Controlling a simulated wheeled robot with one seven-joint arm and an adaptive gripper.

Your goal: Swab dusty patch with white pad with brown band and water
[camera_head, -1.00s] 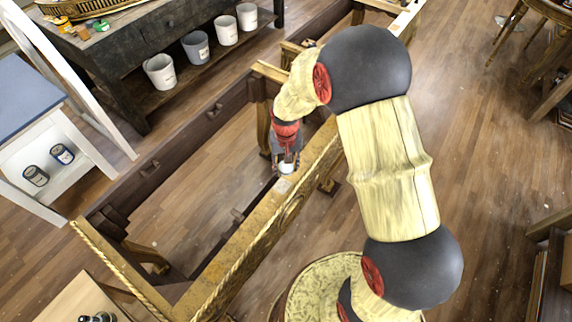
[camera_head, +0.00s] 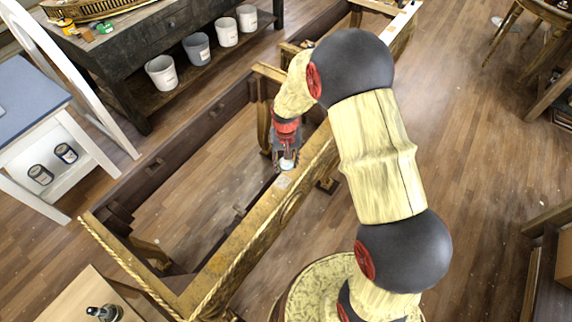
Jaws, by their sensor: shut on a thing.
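My gripper (camera_head: 286,158) points down over the near rail of the gilt console frame (camera_head: 236,250). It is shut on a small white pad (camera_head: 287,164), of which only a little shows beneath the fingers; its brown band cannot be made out. A pale greyish patch (camera_head: 283,182) lies on the rail's top face, just in front of the pad. I cannot tell whether the pad touches the rail. No water container can be identified for certain.
A dark workbench (camera_head: 140,50) at the back holds several pale buckets (camera_head: 161,73) on its lower shelf. A white stand (camera_head: 60,140) with two cans (camera_head: 66,153) is at the left. A small wooden table (camera_head: 75,300) with a dark object (camera_head: 104,313) is at the lower left. The console frame is open inside.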

